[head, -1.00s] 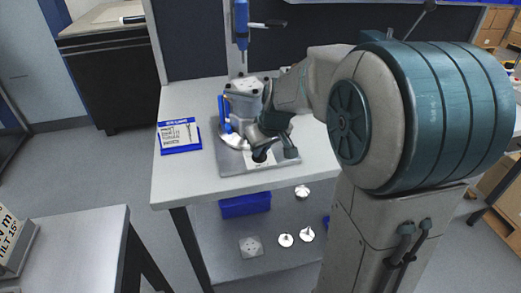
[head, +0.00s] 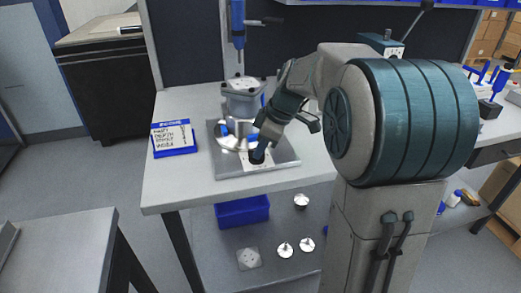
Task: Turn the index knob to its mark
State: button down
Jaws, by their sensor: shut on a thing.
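The black index knob (head: 257,158) stands on a pale plate (head: 258,167) at the front of a grey base plate (head: 284,153) on the table. My gripper (head: 262,146) reaches down from the upper right and is shut on the knob; its fingers are small and partly hidden. The mark and the knob's pointer are too small to make out.
A blue-framed sign (head: 174,138) stands on the table to the left. A blue press column (head: 237,25) rises behind the housing. A blue bin (head: 242,211) and several metal parts lie on the lower shelf. The table's left front is clear.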

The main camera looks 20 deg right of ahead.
jog(key=shift+n, duration=0.4)
jog(key=c, duration=1.5)
grip_release()
jog(key=shift+o, duration=0.2)
jog(key=shift+r, duration=0.1)
jog(key=p+v, duration=0.2)
jog(key=v, duration=1.1)
jog(key=shift+w+r, duration=0.15)
jog(key=shift+r, duration=0.2)
jog(key=shift+d, duration=0.1)
